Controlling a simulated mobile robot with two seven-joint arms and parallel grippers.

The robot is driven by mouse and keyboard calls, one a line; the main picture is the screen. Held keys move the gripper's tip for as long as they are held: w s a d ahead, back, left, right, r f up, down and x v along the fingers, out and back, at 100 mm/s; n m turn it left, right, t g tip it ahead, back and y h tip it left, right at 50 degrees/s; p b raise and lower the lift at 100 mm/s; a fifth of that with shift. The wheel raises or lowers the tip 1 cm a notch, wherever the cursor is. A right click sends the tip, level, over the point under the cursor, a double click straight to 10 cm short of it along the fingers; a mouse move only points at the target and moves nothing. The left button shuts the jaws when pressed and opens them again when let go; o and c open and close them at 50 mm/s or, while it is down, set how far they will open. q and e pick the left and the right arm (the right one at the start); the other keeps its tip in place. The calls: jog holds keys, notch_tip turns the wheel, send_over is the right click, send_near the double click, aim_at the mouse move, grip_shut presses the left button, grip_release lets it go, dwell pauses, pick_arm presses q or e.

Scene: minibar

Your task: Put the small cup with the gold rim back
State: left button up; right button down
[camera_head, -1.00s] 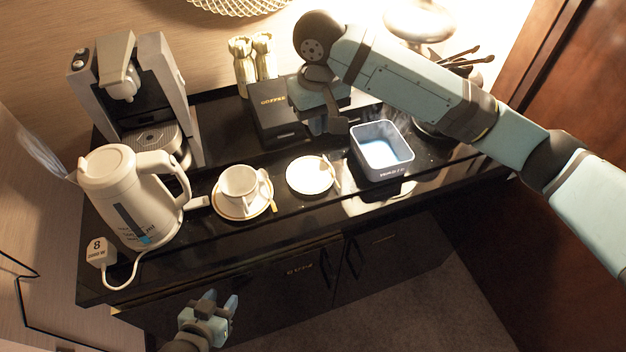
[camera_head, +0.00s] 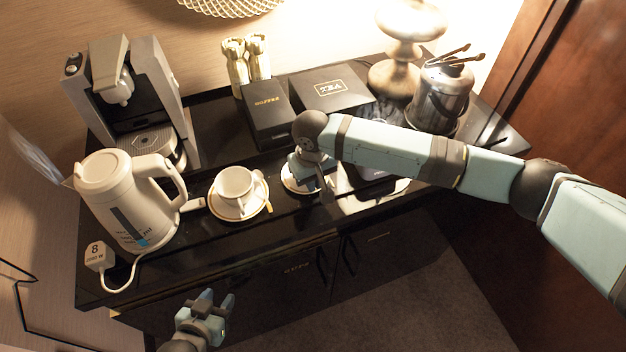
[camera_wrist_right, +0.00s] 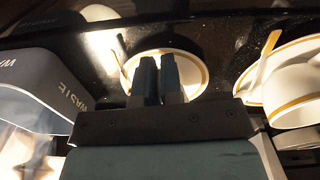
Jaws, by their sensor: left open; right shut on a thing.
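A white cup (camera_head: 235,183) with a handle stands upright on a gold-rimmed saucer (camera_head: 262,203). In the right wrist view this cup (camera_wrist_right: 298,90) shows a gold rim at the right edge. To its right in the head view is a second white saucer (camera_head: 288,182), without a cup on it. My right gripper (camera_head: 322,192) is at this saucer's right side. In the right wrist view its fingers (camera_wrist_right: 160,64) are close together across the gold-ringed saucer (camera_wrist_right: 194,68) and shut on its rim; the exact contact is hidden. My left gripper (camera_head: 217,302) is open and empty before the counter.
A kettle (camera_head: 125,205) and coffee machine (camera_head: 150,110) stand left. Boxes marked coffee (camera_head: 268,115) and tea (camera_head: 328,90) are behind my right arm. A grey waste bin (camera_wrist_right: 35,90), mostly hidden in the head view, is beside the empty saucer. An ice bucket (camera_head: 438,98) stands back right.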

jog(key=shift+f, duration=0.25)
jog(key=shift+f, duration=0.15)
jog(key=c, duration=1.3)
grip_release()
notch_tip(320, 180, up, 12)
jog(key=shift+a+r+b, duration=0.1)
jog(key=shift+r+b, duration=0.05)
jog(key=shift+b, duration=0.2)
